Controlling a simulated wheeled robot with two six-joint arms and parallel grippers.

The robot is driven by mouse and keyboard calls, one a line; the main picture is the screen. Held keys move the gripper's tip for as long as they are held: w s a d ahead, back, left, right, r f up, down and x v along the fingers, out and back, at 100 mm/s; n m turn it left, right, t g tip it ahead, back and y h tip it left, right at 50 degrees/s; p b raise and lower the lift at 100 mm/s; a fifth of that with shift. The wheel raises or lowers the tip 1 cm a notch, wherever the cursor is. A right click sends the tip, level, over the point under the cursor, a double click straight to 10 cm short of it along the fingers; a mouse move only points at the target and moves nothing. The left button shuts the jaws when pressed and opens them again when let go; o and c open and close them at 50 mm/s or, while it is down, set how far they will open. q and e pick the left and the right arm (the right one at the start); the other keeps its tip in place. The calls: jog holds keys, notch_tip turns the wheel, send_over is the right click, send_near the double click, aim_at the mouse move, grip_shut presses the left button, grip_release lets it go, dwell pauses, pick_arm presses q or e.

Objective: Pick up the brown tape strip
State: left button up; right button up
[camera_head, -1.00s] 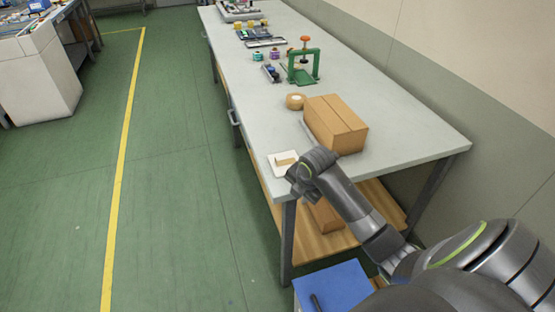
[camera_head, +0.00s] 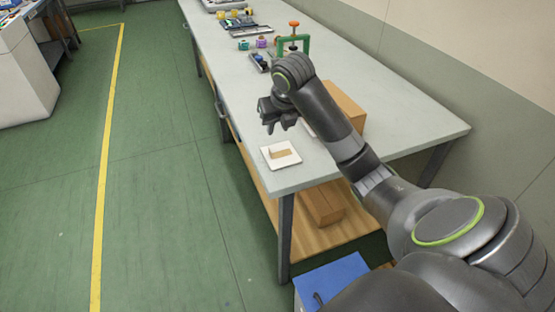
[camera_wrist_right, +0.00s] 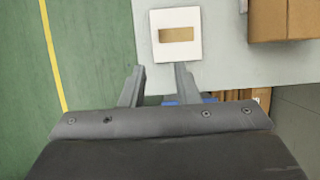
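The brown tape strip (camera_head: 281,154) lies on a white square plate (camera_head: 270,163) near the front left corner of the grey table. In the right wrist view the strip (camera_wrist_right: 176,34) sits in the middle of the white plate (camera_wrist_right: 176,55), ahead of my fingers. My right gripper (camera_head: 280,126) is above the table's left edge, above and behind the strip and apart from it. In the right wrist view its two fingers (camera_wrist_right: 158,77) stand apart with nothing between them, so it is open. My left gripper is not in view.
A cardboard box (camera_head: 346,104) stands on the table, partly hidden by my right arm; it also shows in the right wrist view (camera_wrist_right: 283,20). A green press (camera_head: 292,44) stands farther back. A blue box (camera_head: 335,281) is on the floor by the table's front leg.

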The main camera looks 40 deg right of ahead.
send_near(269, 155)
jog(key=shift+s+f+b, duration=0.15)
jog(key=shift+f+b, duration=0.1)
jog(key=shift+b, duration=0.15)
jog(key=shift+x, duration=2.95)
jog(key=shift+r, duration=0.1)
grip_shut()
